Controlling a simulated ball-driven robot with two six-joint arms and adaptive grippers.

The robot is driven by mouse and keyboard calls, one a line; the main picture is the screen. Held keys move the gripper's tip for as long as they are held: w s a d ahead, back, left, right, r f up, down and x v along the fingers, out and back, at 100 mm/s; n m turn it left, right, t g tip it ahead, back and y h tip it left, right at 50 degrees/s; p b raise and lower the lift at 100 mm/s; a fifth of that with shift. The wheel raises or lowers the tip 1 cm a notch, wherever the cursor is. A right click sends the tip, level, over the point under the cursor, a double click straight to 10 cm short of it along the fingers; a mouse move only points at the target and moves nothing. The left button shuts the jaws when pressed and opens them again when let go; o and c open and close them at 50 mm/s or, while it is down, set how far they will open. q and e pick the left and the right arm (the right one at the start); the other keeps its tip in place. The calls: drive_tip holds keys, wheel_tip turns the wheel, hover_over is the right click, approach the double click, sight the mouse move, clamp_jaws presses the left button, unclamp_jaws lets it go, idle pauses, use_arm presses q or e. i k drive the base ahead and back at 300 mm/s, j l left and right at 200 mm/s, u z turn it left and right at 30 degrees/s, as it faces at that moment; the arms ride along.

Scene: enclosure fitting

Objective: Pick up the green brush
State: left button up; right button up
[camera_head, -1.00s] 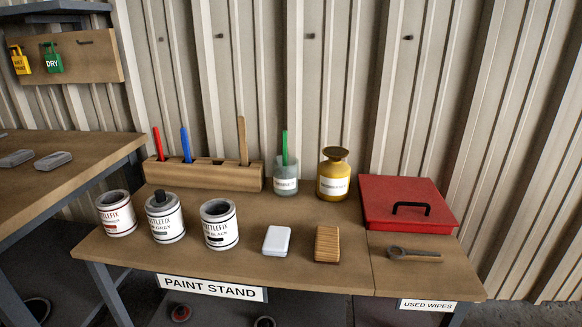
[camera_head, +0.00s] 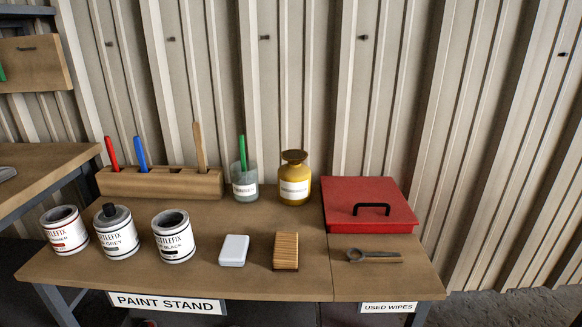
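The green brush (camera_head: 242,152) stands upright in a clear glass jar (camera_head: 245,187) with a white label, towards the back of the paint stand table (camera_head: 285,226). Only its green handle shows clearly above the rim; its lower end is inside the jar and hard to make out. Neither of my grippers shows in the head view.
Left of the jar, a wooden block (camera_head: 160,184) holds a red, a blue and a wooden handle. A yellow bottle (camera_head: 293,180) stands close on the right. Several tins, a white block (camera_head: 234,250), a wooden brush-like block (camera_head: 286,251), a red lidded box (camera_head: 366,203) and a wrench-like tool (camera_head: 374,256) surround it.

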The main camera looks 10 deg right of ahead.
sight(241, 139)
drive_tip(key=i+j+u, duration=0.3)
drive_tip(key=u, duration=0.15)
drive_tip(key=i+j+u, duration=0.25)
drive_tip(key=u, duration=0.25)
drive_tip(key=i, duration=0.1)
